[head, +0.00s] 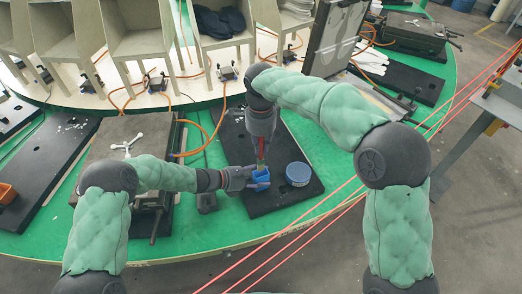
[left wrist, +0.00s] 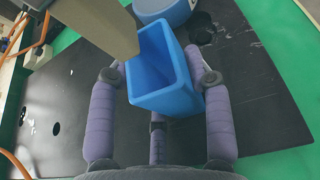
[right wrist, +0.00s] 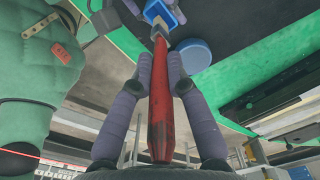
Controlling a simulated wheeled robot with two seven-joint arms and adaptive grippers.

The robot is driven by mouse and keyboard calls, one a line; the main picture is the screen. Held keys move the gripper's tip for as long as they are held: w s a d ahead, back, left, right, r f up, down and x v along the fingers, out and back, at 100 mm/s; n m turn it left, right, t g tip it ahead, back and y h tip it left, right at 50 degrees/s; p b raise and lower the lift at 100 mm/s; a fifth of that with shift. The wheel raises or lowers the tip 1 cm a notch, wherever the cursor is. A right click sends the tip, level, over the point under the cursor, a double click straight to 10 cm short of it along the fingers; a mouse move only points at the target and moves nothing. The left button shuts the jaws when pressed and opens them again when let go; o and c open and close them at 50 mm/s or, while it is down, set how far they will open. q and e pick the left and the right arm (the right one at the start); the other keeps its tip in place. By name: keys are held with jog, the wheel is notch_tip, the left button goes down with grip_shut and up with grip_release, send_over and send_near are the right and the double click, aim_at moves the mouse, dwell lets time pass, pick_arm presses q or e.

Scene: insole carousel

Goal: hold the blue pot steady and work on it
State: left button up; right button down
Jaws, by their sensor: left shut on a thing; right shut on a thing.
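The blue pot (head: 260,181) is a small open square container over the black mat. It also shows in the left wrist view (left wrist: 168,98). My left gripper (head: 248,178) is shut on it, with one finger on each side (left wrist: 160,77). My right gripper (head: 261,143), above the pot, is shut on a red-handled tool (right wrist: 160,105), which points down toward the pot (right wrist: 172,17). Whether the tool's tip touches the pot inside is unclear.
A round blue tin (head: 298,173) stands on the black mat (head: 285,202) just right of the pot. A dark metal plate (head: 120,135) with a three-armed knob lies to the left.

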pick_arm(q)
jog(key=o, duration=1.3)
jog(key=v, duration=1.2)
jog(key=shift+r, duration=0.1)
pick_arm(e)
jog(key=shift+r, duration=0.15)
